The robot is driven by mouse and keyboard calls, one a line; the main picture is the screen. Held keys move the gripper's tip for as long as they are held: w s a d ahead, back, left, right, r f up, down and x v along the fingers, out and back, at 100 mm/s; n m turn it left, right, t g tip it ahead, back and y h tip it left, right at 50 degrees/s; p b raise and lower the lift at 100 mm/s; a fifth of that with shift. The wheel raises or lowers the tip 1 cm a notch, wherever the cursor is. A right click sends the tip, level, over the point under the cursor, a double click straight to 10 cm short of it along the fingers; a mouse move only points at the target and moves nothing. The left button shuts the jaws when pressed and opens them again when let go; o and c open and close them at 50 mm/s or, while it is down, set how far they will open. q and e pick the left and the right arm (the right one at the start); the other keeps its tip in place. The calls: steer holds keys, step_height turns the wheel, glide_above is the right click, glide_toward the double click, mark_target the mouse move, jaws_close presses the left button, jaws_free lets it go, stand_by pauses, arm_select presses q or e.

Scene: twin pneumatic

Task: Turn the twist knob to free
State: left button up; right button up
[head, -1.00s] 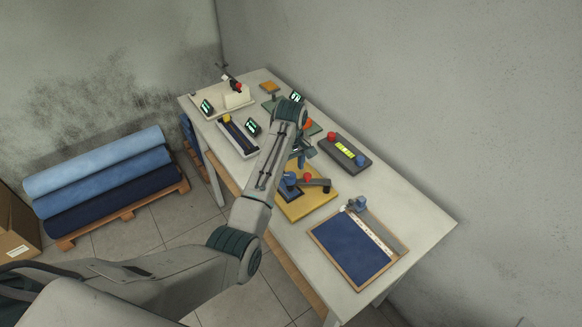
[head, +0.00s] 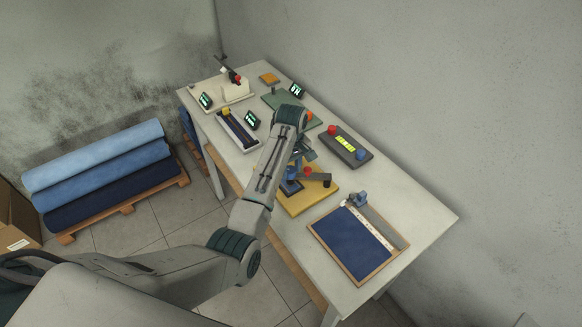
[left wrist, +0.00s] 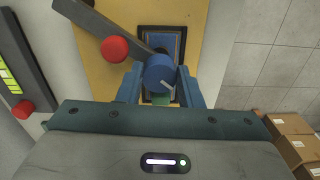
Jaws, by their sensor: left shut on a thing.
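In the head view my left gripper (head: 294,168) reaches down over the yellow board (head: 304,204), and the arm and fingers partly hide the knob. My right gripper is not in view.
A grey lever with a red ball (left wrist: 114,49) lies close beside the knob. On the table are a dark box with red and blue buttons (head: 346,146), a blue cloth frame (head: 352,246) and a slider tray (head: 236,130). Cloth rolls (head: 105,170) lie on a pallet at left.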

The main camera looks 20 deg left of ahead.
arm_select(q)
steer(key=m, duration=0.6)
steer(key=shift+s+a+m, duration=0.1)
steer(key=shift+a+m, duration=0.05)
steer(key=shift+m, duration=0.25)
steer(key=m, duration=0.3)
steer(key=shift+m, duration=0.3)
steer(key=m, duration=0.3)
steer(key=shift+a+m, duration=0.15)
steer(key=shift+m, duration=0.25)
steer(key=m, duration=0.7)
steer(key=shift+a, duration=0.1)
steer(key=m, duration=0.6)
steer(key=shift+w+m, duration=0.2)
steer(key=shift+m, duration=0.2)
steer(key=o, duration=1)
